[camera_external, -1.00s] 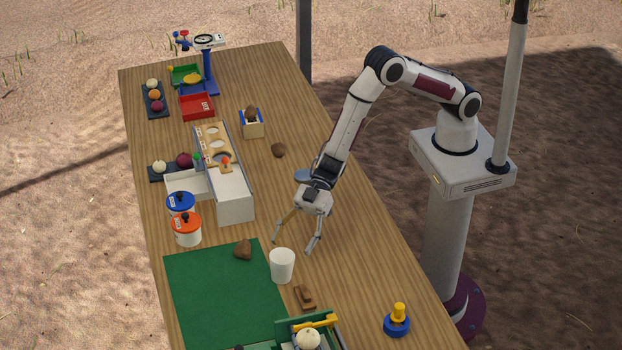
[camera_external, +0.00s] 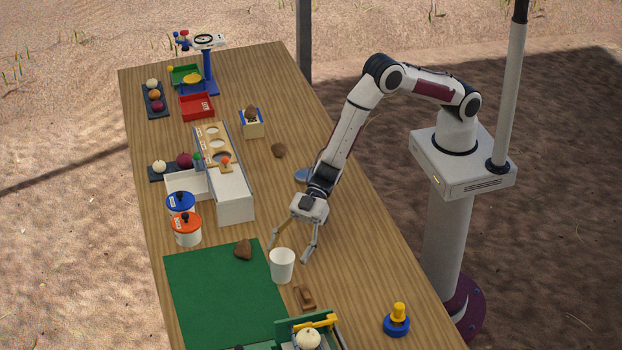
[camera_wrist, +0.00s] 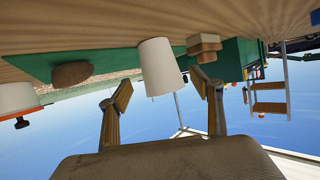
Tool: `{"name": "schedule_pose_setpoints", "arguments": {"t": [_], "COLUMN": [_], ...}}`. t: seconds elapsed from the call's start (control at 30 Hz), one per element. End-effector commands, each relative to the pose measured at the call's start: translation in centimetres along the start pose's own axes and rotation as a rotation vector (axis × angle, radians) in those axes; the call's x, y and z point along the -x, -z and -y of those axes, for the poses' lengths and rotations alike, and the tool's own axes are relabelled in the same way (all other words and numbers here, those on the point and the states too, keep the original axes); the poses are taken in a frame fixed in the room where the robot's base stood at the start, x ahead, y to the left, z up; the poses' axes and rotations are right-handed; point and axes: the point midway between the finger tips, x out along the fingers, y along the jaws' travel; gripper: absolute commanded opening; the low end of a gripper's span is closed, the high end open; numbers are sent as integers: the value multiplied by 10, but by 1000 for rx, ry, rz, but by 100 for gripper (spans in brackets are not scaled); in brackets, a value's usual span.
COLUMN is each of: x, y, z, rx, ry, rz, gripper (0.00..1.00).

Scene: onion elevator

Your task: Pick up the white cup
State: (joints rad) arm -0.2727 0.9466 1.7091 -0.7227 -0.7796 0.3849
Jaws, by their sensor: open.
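The white cup (camera_external: 282,267) stands upright on the wooden table at the right edge of the green mat. My gripper (camera_external: 288,252) is open, with its fingers spread just behind the cup on the far side. In the wrist view, the cup (camera_wrist: 160,66) appears upside down, between and beyond the two open fingers (camera_wrist: 160,95). Nothing is held. I cannot tell whether a fingertip touches the cup.
A brown stone (camera_external: 243,250) lies on the green mat (camera_external: 215,300) left of the cup. A small wooden block (camera_external: 305,297) lies just in front of it. An orange-lidded jar (camera_external: 187,229) stands to the left. A blue and yellow item (camera_external: 397,322) stands front right.

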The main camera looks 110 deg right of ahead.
Motion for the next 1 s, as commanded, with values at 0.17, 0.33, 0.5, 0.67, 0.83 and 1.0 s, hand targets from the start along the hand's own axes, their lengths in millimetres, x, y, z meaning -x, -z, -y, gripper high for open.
{"name": "schedule_pose_setpoints", "arguments": {"t": [0.17,0.33,0.5,0.67,0.83,1.0], "x": [-12,-29,-42,-48,-49,-49], "y": [1,1,2,1,2,2], "z": [2,4,3,3,3,3], "rx": [1,0,1,0,0,0], "ry": [1,1,1,0,0,0], "rz": [-1,0,0,0,0,0], "gripper": [65,65,65,65,65,65]}}
